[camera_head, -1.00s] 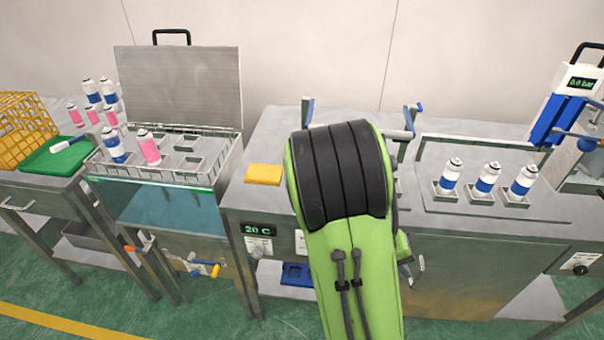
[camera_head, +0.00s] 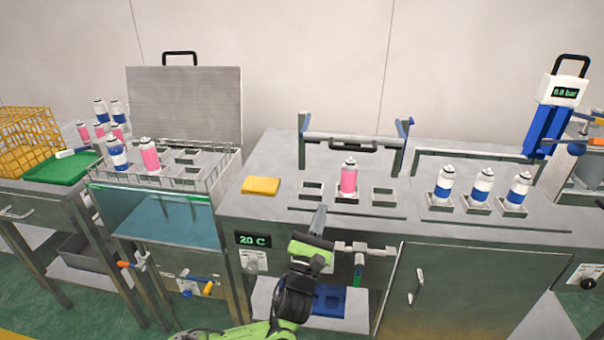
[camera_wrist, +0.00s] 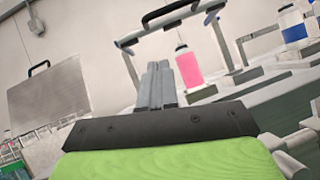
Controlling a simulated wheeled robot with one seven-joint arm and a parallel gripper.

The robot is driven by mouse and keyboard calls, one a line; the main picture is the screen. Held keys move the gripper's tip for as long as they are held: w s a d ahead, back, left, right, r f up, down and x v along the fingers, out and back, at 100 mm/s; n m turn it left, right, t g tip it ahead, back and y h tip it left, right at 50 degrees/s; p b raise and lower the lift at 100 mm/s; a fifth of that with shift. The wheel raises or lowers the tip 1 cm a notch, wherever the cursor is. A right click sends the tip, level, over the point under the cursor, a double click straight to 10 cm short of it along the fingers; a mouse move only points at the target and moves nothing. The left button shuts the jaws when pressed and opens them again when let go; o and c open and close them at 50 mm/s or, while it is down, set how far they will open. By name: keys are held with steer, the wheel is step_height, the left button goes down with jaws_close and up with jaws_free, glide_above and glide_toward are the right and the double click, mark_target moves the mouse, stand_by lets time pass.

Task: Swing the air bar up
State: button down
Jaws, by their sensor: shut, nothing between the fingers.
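The air bar (camera_head: 330,137) spans two uprights at the back of the middle bench, with a dark handle (camera_head: 353,146) on it. It is behind and above a pink can (camera_head: 348,178) standing in a holder. In the wrist view the bar (camera_wrist: 158,28) and its dark handle (camera_wrist: 170,13) show at the top, with the pink can (camera_wrist: 188,68) below. My gripper (camera_head: 319,220) is at the bench's front edge, in front of and below the bar, apart from it. Its fingers (camera_wrist: 157,85) are together and empty, pointing toward the bar.
Three blue-and-white cans (camera_head: 482,186) stand in holders to the right. A yellow sponge (camera_head: 261,185) lies left of the holders. A valve with pipes (camera_head: 365,249) sticks out of the bench front beside my gripper. A wire rack (camera_head: 190,180) of cans stands further left.

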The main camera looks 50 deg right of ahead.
steer(key=shift+w+a+f+n+t+y, duration=0.15)
steer(key=shift+w+a+n+t+y, duration=0.15)
steer(key=shift+w+n+t, duration=0.4)
steer(key=shift+s+d, duration=0.15)
steer(key=shift+d, duration=0.05)
steer(key=s+a+r+x, duration=0.1)
steer(key=r+x, duration=0.1)
steer(key=x, duration=1)
steer(key=shift+r+b, duration=0.35)
steer(key=shift+r, duration=0.1)
steer(key=shift+d+r, duration=0.1)
